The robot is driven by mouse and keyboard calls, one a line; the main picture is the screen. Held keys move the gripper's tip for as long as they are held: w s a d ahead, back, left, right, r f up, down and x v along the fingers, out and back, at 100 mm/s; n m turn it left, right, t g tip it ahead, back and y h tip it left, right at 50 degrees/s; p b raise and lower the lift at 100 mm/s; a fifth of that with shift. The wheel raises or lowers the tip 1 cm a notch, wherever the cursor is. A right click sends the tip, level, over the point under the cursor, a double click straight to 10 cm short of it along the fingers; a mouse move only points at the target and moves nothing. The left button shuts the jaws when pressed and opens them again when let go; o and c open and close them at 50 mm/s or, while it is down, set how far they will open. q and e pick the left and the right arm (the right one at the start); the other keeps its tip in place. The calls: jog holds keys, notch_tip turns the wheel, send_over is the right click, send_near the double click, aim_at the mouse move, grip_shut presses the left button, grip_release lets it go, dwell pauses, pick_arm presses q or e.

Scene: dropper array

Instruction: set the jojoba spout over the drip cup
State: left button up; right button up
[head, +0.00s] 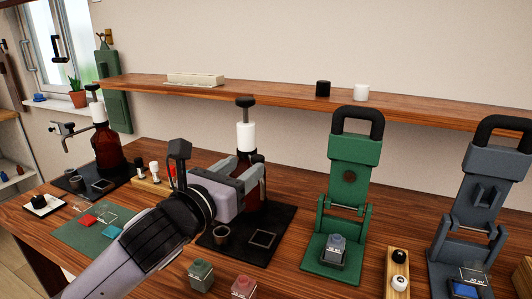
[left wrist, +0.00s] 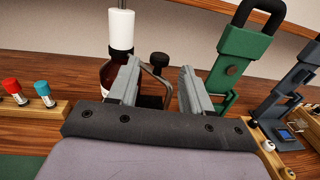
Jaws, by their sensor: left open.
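An amber bottle with a white collar and dark pump top (head: 246,137) stands on a black mat (head: 284,232) in the middle of the bench. My left gripper (head: 252,180) is in front of it and hides much of it. In the left wrist view my gripper (left wrist: 159,76) is open, with a thin bent metal spout (left wrist: 157,86) and a black knob (left wrist: 159,59) showing between the fingers. I cannot tell if they touch. A small drip cup (head: 221,235) stands on the mat, beside a square frame (head: 263,239). No label naming jojoba is readable.
A second amber bottle (head: 107,148) with a side spout stands on a mat at the left. A green press (head: 352,170) and a grey press (head: 485,190) stand to the right. Small jars (head: 201,274) are near the front. A shelf (head: 280,96) runs above.

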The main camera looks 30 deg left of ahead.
aim_at(255, 160)
pick_arm(q)
jog(key=shift+w+d+p, duration=0.1)
jog(key=shift+w+p, duration=0.2)
jog(key=shift+w, duration=2.85)
jog(key=shift+c, duration=0.3)
grip_shut()
